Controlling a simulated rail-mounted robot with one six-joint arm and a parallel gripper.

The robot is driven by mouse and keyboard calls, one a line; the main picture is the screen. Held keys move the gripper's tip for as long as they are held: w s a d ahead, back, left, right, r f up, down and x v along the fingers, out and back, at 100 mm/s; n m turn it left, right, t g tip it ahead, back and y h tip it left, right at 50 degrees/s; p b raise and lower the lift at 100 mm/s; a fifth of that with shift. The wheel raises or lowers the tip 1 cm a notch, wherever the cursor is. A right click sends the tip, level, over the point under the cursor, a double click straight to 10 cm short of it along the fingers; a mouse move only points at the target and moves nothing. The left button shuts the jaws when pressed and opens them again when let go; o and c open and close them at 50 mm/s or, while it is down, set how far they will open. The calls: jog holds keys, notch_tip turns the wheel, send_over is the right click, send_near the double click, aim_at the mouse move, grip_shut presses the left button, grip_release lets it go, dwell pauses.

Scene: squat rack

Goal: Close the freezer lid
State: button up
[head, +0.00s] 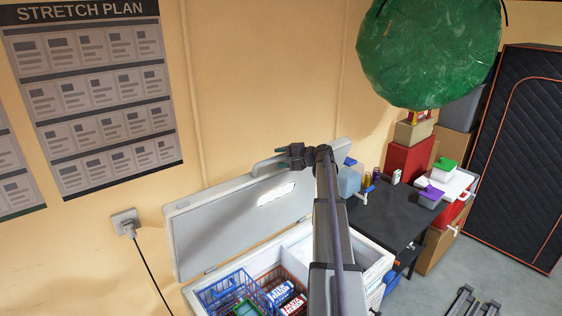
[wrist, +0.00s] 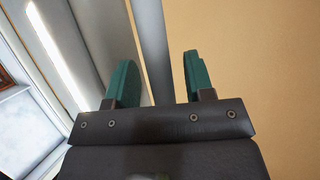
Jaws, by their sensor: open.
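The freezer lid (head: 235,232) stands raised and tilted back toward the wall in the head view. Its pale inner face is toward me. The white chest freezer (head: 372,264) below is open, with baskets and packages inside. My gripper (head: 281,152) is at the lid's upper edge, near a pale bar (head: 262,168) there. In the wrist view my gripper (wrist: 160,80) is open, with green fingers. A grey bar (wrist: 151,45) runs between the two fingers, with a gap on the right side. My arm hides part of the lid and freezer.
A blue basket (head: 228,290) and a red basket (head: 270,278) sit inside the freezer. A dark table (head: 395,212) with small items stands to the right. A green ball (head: 430,45) hangs at upper right. A socket (head: 127,223) with a cable is on the wall.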

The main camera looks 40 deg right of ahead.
jog(key=shift+w+f, duration=0.1)
jog(key=shift+w, duration=0.15)
jog(key=shift+c, duration=0.5)
grip_shut()
